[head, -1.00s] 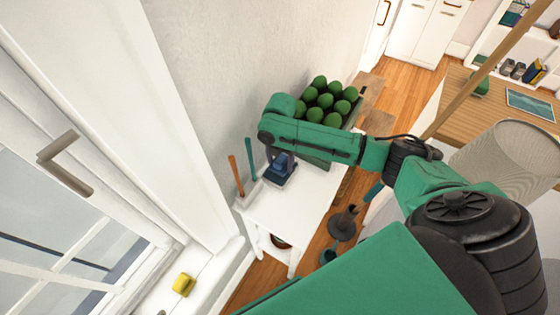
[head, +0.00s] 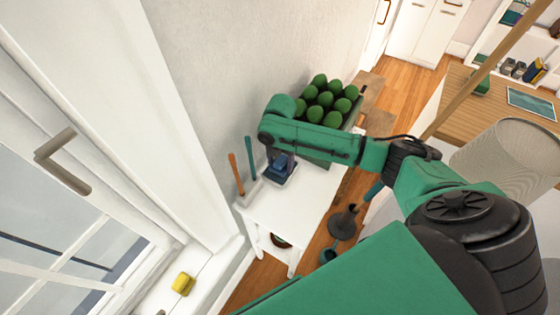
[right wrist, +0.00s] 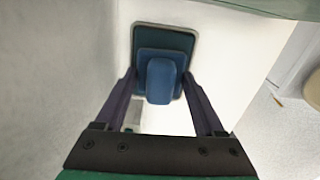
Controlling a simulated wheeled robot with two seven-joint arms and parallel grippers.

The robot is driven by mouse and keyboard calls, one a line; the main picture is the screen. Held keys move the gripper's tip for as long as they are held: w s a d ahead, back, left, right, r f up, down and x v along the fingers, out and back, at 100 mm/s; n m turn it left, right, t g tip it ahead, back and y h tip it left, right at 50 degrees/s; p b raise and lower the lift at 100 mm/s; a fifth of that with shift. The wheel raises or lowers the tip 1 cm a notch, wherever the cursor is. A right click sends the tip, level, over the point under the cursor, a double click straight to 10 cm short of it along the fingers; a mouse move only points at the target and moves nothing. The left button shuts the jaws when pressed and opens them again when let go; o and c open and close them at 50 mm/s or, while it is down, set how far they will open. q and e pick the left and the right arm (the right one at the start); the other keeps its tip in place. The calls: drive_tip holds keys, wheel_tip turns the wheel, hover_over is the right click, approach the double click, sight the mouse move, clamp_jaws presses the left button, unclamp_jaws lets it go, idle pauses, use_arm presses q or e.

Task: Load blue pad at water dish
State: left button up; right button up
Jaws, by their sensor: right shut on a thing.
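The blue pad (right wrist: 161,81) has a rounded grip on top of a wider, flat base. It also shows in the head view (head: 283,163), partly hidden by my gripper. My right gripper (right wrist: 160,78) is shut on its sides; in the head view its fingers (head: 280,166) point down at the white table. Directly under the pad is the water dish (right wrist: 190,34), a shallow dark teal tray with a pale rim, also in the head view (head: 283,181). I cannot tell whether the pad touches the dish. My left gripper is not in view.
The white table (head: 290,215) stands against the wall. A holder with orange (head: 236,174) and teal (head: 250,158) handles is left of the dish. A crate of green round things (head: 325,100) is behind. The table's front is clear. A yellow block (head: 183,284) lies on the sill.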

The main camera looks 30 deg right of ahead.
sight(280, 160)
drive_tip(key=shift+f+p, duration=0.1)
drive_tip(key=shift+p, duration=0.25)
idle(1.4)
wheel_tip(280, 160, up, 7)
drive_tip(key=p, duration=0.8)
idle(0.5)
